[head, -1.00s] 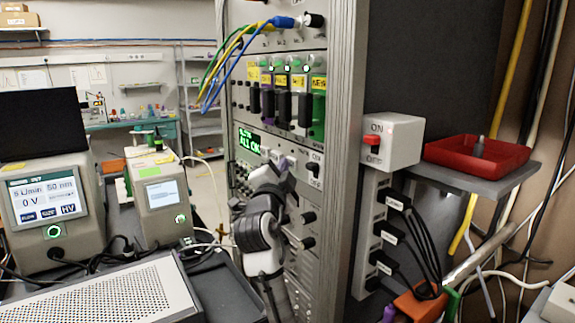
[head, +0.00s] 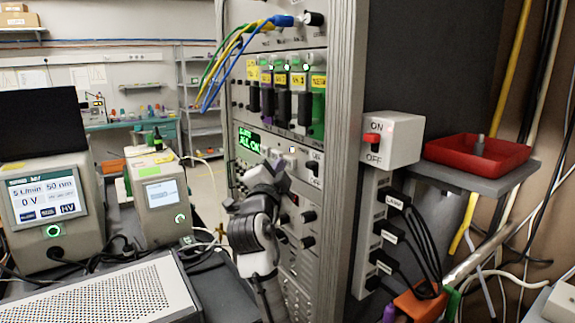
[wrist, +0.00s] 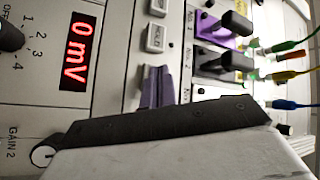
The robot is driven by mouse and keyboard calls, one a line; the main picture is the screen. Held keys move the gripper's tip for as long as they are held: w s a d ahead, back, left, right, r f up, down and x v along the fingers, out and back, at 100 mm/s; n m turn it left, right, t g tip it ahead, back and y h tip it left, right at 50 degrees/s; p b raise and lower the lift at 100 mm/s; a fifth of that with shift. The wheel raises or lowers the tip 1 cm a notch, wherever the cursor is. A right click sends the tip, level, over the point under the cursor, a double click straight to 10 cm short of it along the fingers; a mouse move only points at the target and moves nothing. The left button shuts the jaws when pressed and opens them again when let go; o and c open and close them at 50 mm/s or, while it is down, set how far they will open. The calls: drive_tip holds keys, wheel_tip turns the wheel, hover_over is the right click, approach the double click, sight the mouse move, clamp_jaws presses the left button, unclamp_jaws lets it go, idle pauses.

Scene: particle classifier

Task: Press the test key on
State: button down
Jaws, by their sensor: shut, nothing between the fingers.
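My gripper (head: 274,164) is shut and empty in front of the grey rack, at the panel with the green "ALL OK" display (head: 248,139). In the wrist view its purple fingertips (wrist: 157,75) are together over the row of small keys. One square key (wrist: 156,38) shows just above the tips and another key (wrist: 158,6) at the top edge. Their labels are too small to read, so I cannot tell which is the test key. The tips hide the panel right beneath them. I cannot tell whether they touch it.
Colored cables (head: 238,50) hang above the panel, beside several modules with dark handles (head: 283,105). Knobs (head: 307,216) sit below. A switch box (head: 392,142) and a red tray (head: 477,157) are right of the rack. A red "0 mV" display (wrist: 80,52) shows in the wrist view.

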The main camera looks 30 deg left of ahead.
drive_tip(key=shift+s+a, duration=0.15)
drive_tip(key=shift+s, duration=0.3)
drive_tip(key=shift+s, duration=0.1)
drive_tip(key=s, duration=0.1)
drive_tip(key=s+a, duration=0.1)
drive_tip(key=s, duration=0.1)
drive_tip(key=s+a+b, duration=0.1)
drive_tip(key=shift+s, duration=0.2)
idle(0.8)
